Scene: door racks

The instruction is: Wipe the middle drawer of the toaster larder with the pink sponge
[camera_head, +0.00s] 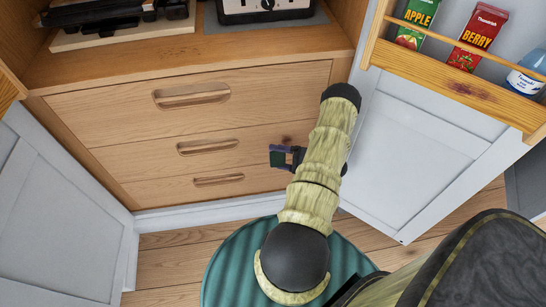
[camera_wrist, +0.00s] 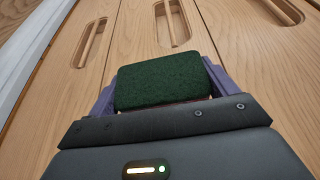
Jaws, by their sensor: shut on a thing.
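The toaster larder has three stacked wooden drawers with slot handles. The middle drawer (camera_head: 150,161) is shut, and a dark brownish smudge shows near its right end. It also shows in the wrist view (camera_wrist: 138,45). My gripper (camera_head: 285,156), with purple fingers, is in front of the right part of the middle drawer. It is shut on the sponge (camera_head: 277,159), which shows mostly a dark green scouring face in the wrist view (camera_wrist: 165,78), with a thin pinkish edge below. I cannot tell whether the sponge touches the drawer.
The top drawer (camera_head: 120,105) and bottom drawer (camera_head: 150,192) are shut. The open right door (camera_head: 420,150) carries a wooden rack (camera_head: 440,75) with cartons and a dark stain. The left door (camera_head: 60,220) is open.

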